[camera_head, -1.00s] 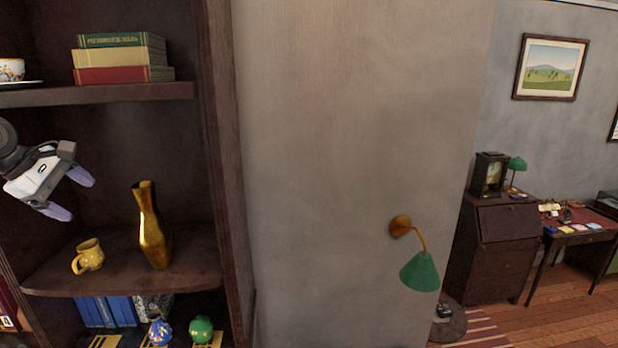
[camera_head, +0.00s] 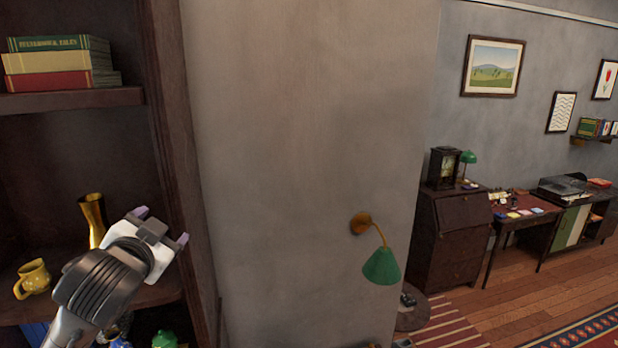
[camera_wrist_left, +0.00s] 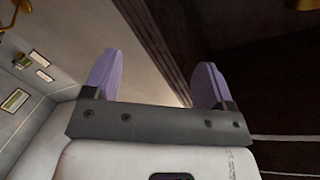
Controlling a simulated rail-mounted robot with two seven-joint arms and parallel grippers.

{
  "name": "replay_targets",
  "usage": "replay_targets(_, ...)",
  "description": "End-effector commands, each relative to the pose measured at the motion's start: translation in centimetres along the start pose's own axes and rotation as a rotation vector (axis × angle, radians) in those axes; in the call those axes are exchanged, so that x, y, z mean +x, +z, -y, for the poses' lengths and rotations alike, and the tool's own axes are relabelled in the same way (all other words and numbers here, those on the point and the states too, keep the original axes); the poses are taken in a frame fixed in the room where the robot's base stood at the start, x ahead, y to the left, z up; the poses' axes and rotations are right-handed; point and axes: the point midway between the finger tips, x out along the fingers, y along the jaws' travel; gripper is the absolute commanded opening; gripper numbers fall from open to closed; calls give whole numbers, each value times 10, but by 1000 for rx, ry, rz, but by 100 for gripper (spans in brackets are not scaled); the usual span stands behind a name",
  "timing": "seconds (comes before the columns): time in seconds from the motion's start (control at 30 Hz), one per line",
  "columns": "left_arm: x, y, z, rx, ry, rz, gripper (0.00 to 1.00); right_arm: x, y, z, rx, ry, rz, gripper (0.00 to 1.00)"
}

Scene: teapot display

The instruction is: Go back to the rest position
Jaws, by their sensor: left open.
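My left gripper (camera_head: 161,226) is in front of the shelf unit, near its right side post. Its two purple fingers are spread apart with nothing between them. In the left wrist view the open fingers (camera_wrist_left: 155,80) point up past the shelf edge and the grey wall. A gold vase (camera_head: 91,218) stands on the middle shelf, its lower part hidden behind my left arm. A yellow mug (camera_head: 33,279) stands on the same shelf at the left. My right gripper is not in view.
The dark shelf unit (camera_head: 167,110) fills the left side. Books (camera_head: 60,62) lie stacked on its upper shelf. A green wall lamp (camera_head: 381,266) sticks out from the grey wall (camera_head: 300,130).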

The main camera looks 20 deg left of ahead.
Motion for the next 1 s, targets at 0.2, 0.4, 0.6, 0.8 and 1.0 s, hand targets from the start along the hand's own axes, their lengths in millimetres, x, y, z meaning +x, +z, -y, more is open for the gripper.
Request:
replay_targets(0.2, -34, 62, -130, -30, 185, 29, 78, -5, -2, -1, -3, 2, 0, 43)
replay_targets(0.4, -82, 134, -220, -93, 381, 156, 78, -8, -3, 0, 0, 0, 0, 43)
replay_targets(0.6, -143, 215, -293, -158, 566, 371, 78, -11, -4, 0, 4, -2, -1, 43)
replay_targets(0.8, -213, 291, -341, -195, 699, 613, 78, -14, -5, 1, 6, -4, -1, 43)
replay_targets(1.0, -270, 341, -360, -193, 770, 782, 78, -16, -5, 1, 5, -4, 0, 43)
